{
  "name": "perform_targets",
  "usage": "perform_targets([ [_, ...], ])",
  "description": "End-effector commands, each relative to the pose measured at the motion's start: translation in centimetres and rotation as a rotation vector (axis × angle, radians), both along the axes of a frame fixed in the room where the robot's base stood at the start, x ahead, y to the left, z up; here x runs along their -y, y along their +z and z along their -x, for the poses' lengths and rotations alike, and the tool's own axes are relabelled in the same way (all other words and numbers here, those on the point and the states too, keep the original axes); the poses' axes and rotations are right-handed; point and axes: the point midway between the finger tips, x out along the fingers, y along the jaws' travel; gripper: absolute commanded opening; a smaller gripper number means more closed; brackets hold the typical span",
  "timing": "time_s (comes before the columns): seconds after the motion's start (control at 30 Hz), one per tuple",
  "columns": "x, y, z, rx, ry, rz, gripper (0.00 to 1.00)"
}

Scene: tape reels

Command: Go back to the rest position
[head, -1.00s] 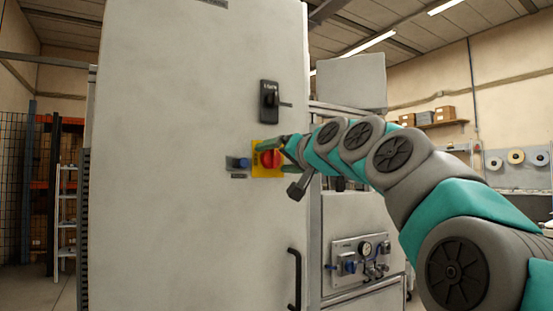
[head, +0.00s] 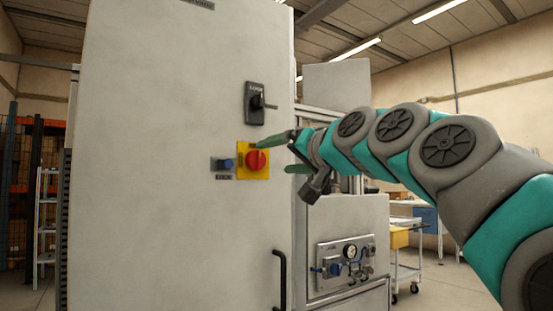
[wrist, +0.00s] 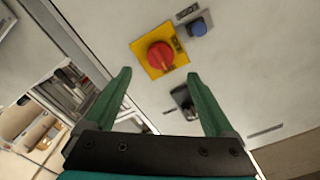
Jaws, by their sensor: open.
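My gripper (head: 280,154) has green fingers and is in front of the large grey cabinet (head: 165,150), near its right edge. In the wrist view my gripper (wrist: 158,95) is open, with nothing between its fingers. My arm reaches in from the right of the head view.
A blue button (head: 226,163) is left of the yellow plate. A black rotary handle (head: 256,103) is above it, and a black door handle (head: 279,280) is below. A gauge panel (head: 345,262) is at the lower right. A cart (head: 405,265) stands further right.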

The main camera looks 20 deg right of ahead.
Motion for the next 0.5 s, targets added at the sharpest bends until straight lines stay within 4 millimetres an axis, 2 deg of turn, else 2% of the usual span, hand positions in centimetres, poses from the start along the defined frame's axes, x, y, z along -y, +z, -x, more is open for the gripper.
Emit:
perform_targets([
  [0.37,-0.2,-0.2,0.0,-0.005,0.002,0.004,0.89],
  [0.47,-1.1,-2.1,-0.1,-0.047,0.015,0.028,0.89],
  [0.5,-1.8,-3.6,-0.1,-0.079,0.024,0.045,0.89],
])
